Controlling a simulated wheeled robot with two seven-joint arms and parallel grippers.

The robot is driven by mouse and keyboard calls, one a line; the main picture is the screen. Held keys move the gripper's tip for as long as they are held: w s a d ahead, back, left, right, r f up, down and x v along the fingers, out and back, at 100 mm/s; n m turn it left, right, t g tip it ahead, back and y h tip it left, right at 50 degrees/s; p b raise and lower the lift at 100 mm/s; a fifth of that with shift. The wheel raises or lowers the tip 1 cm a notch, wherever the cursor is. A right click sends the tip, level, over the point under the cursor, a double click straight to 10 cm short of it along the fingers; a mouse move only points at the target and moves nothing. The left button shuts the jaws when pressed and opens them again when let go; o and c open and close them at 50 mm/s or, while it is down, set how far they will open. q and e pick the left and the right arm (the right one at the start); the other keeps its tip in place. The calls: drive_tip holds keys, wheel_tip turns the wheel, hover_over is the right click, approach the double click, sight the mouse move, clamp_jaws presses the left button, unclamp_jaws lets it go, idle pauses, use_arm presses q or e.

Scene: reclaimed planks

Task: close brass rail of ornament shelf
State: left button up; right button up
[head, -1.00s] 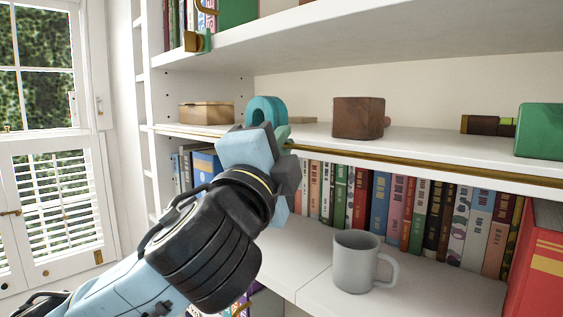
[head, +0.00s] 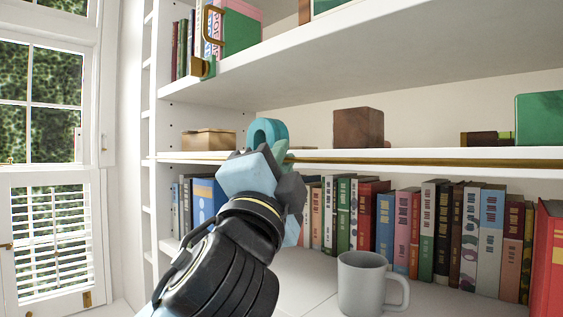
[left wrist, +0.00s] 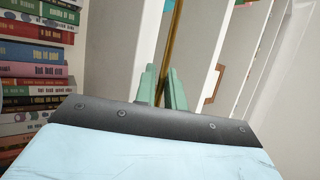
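The brass rail (head: 420,161) runs along the front edge of the middle white shelf (head: 205,155), low in front of the ornaments. My left gripper (head: 284,159) is at the rail, left of the picture's middle; its own body hides part of the rail there. In the left wrist view, its two green fingers (left wrist: 161,80) stand close on either side of the rail (left wrist: 174,35) and look shut on it. Behind it on the shelf are a teal rounded ornament (head: 267,129), a wooden box (head: 208,141), a brown block (head: 357,127) and a green block (head: 540,118). My right gripper is out of view.
A grey mug (head: 361,285) stands on the lower shelf, right of my left arm. A row of books (head: 440,230) fills the back of that shelf. The upper shelf (head: 350,75) overhangs the ornaments. A shuttered window (head: 50,150) is at the left.

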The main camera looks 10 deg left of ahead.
use_arm(q)
drive_tip(key=shift+o, duration=0.4)
drive_tip(key=shift+s+f, duration=0.1)
drive_tip(key=b+v, duration=1.1)
drive_tip(key=v, duration=0.2)
drive_tip(key=shift+s, duration=0.15)
idle(0.3)
